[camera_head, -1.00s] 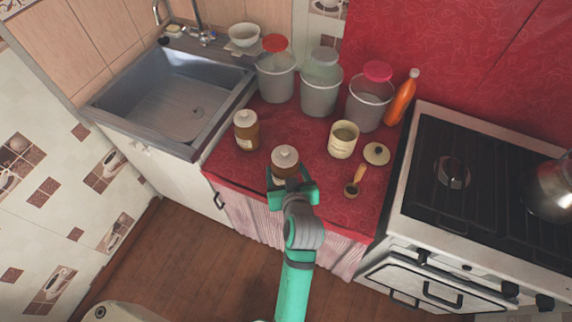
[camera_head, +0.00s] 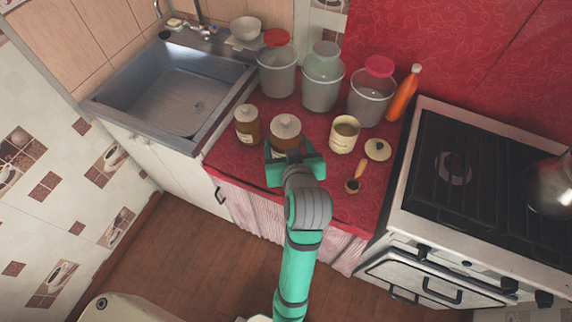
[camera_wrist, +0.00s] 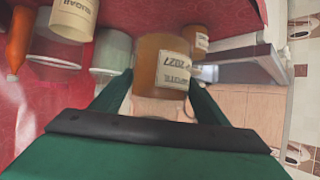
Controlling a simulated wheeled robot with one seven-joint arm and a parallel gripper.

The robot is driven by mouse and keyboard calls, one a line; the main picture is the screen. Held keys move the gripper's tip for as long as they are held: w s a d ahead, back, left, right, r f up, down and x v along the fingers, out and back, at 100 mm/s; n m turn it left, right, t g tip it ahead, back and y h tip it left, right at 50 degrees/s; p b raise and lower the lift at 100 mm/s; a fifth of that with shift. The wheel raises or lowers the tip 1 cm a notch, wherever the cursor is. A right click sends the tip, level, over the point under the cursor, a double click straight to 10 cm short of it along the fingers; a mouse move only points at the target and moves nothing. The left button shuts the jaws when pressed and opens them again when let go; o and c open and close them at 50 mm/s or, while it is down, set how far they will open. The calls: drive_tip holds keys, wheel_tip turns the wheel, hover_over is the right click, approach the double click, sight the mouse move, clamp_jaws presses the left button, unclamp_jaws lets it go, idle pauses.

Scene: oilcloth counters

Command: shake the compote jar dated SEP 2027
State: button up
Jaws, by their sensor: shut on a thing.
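A brown compote jar (camera_head: 282,145) with a pale lid is between the fingers of my gripper (camera_head: 295,165), which is shut on it. In the wrist view the jar (camera_wrist: 150,55) appears upside down in the picture, and its white label reads 2027; the month is not clear. The wrist view shows both gripper fingers (camera_wrist: 158,102) on either side of it. A second brown jar (camera_head: 249,130) with a pale lid stands to its left on the red counter. It also shows behind the held jar in the wrist view (camera_wrist: 197,38), with a label I cannot read.
A cream canister (camera_head: 343,139), its loose lid (camera_head: 378,149) and a wooden-handled scoop (camera_head: 357,177) are to the right. Several lidded buckets (camera_head: 322,93) and an orange bottle (camera_head: 403,95) stand behind. The sink (camera_head: 175,95) is left, the stove (camera_head: 450,170) right.

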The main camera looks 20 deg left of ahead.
wheel_tip(320, 180, down, 11)
drive_tip(key=shift+r, duration=0.1)
idle(0.4)
wheel_tip(320, 180, up, 11)
drive_tip(key=shift+f, duration=0.1)
idle(0.3)
wheel_tip(320, 180, down, 11)
drive_tip(key=shift+r, duration=0.1)
idle(0.4)
wheel_tip(320, 180, up, 11)
drive_tip(key=shift+f, duration=0.1)
idle(0.5)
